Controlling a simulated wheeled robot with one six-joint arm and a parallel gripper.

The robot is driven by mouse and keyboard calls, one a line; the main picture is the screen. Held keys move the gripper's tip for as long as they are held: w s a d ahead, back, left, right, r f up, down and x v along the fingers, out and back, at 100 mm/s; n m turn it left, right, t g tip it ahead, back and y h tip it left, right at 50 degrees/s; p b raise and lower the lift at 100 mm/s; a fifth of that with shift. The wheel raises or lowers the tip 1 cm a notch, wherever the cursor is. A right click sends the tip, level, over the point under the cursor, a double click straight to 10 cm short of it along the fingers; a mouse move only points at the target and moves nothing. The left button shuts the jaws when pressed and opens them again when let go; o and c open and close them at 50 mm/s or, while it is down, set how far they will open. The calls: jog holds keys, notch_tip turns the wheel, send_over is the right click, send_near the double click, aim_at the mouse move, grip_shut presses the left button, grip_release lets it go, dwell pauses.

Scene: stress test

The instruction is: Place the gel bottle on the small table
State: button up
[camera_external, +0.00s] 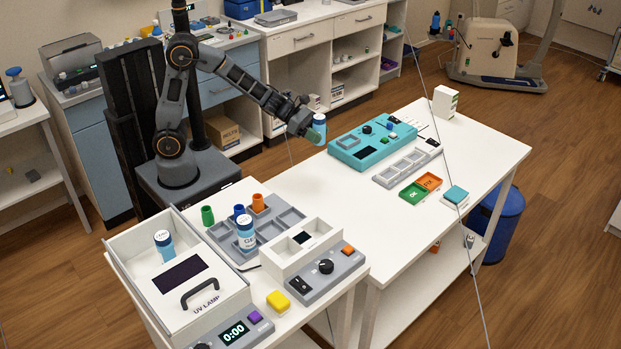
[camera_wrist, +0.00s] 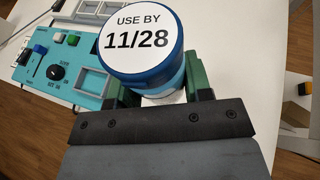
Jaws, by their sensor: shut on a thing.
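My gripper (camera_external: 309,127) is shut on a blue-capped bottle (camera_external: 319,125) and holds it in the air near the left edge of the long white table (camera_external: 325,200). In the wrist view the blue cap (camera_wrist: 142,45) fills the top middle, with a white "USE BY 11/28" label. The green finger pads of my gripper (camera_wrist: 160,88) stand on both sides of the bottle. A similar blue-capped bottle (camera_external: 246,240), its label starting "GE", stands at the grey tray on the nearer, smaller white table (camera_external: 262,312). Another (camera_external: 164,248) stands inside the white UV lamp box (camera_external: 130,262).
On the long table are a teal device (camera_external: 362,148), a grey slotted tray (camera_external: 407,166), green and orange bins (camera_external: 413,193), a teal-topped box (camera_external: 455,196) and a white carton (camera_external: 445,101). Its middle and near left surface are clear. The smaller table is crowded.

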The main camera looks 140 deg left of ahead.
jog(key=s+d+r+n+g+y+p, duration=0.1)
jog(key=s+d+r+n+y+p, duration=0.15)
jog(key=r, duration=0.35)
jog(key=s+d+r+n+g+y+p, duration=0.1)
jog(key=d+r+p, duration=0.15)
jog(key=r, duration=0.35)
jog(key=m+h+p, duration=0.6)
jog(key=m+h, duration=0.8)
jog(key=h, duration=0.2)
send_over(292, 219)
jog(key=a, duration=0.1)
jog(key=shift+t+y, duration=0.25)
jog(key=shift+t, duration=0.15)
jog(key=f, duration=0.9)
jog(key=shift+w+a+f, duration=0.1)
jog(key=shift+w+f, duration=0.1)
jog(key=shift+w, duration=0.1)
jog(key=shift+m+g, duration=0.3)
jog(key=shift+m, duration=0.15)
jog(key=shift+s+d+f+b, duration=0.1)
jog(key=shift+d+f+b, duration=0.1)
jog(key=shift+f+b, duration=0.7)
jog(key=shift+s+d+f+b, duration=0.1)
jog(key=shift+d+f+b, duration=0.15)
jog(key=shift+f+b, duration=0.6)
jog(key=shift+s+d+f+b, duration=0.1)
jog(key=shift+d+f+b, duration=0.1)
jog(key=shift+f+b, duration=0.7)
jog(key=shift+f, duration=0.4)
